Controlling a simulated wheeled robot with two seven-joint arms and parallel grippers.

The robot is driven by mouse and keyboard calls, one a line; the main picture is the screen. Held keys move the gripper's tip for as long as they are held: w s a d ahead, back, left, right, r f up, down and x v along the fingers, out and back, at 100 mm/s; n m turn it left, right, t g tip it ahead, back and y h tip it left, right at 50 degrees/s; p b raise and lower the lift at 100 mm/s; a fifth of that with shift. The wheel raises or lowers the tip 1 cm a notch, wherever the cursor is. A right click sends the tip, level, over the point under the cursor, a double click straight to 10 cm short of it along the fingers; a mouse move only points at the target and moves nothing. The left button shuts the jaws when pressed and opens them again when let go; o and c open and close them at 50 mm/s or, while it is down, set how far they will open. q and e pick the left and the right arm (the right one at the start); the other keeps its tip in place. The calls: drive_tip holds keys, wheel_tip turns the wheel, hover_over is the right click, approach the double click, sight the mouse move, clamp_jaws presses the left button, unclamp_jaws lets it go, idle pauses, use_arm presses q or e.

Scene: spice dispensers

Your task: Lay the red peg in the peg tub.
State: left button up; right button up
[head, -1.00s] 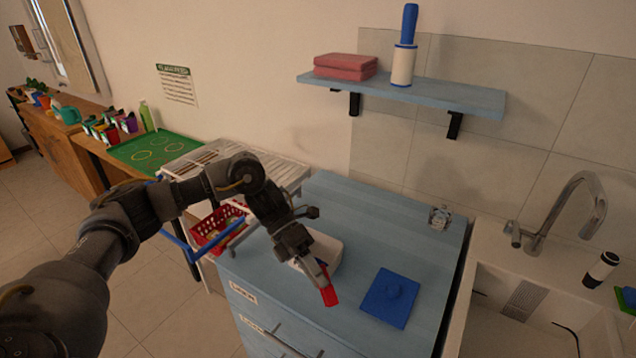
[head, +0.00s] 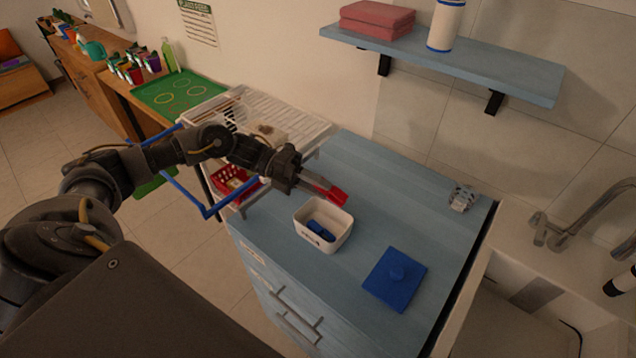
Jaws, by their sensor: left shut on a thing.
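My left gripper (head: 328,188) is shut on the red peg (head: 338,196) and holds it above the blue counter, just behind and above the peg tub. My right gripper does not show.
The blue counter (head: 360,170) is mostly clear around the tub. A small clear and metal object (head: 462,198) stands at its back right. A white rack (head: 305,128) and a red basket (head: 235,181) are at left. A wall shelf (head: 450,62) hangs behind; a sink is at right.

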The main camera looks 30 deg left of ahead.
use_arm(q)
drive_tip(key=shift+f+b, duration=1.05)
drive_tip(key=shift+f, duration=1.7)
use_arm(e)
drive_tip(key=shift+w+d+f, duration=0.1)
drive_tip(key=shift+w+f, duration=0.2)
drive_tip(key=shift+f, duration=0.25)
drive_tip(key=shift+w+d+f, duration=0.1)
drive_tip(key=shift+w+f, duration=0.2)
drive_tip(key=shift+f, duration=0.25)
use_arm(q)
drive_tip(key=o, duration=0.8)
drive_tip(key=shift+o, duration=0.2)
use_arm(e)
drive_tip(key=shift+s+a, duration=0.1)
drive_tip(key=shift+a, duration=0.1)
use_arm(q)
drive_tip(key=shift+a, duration=0.15)
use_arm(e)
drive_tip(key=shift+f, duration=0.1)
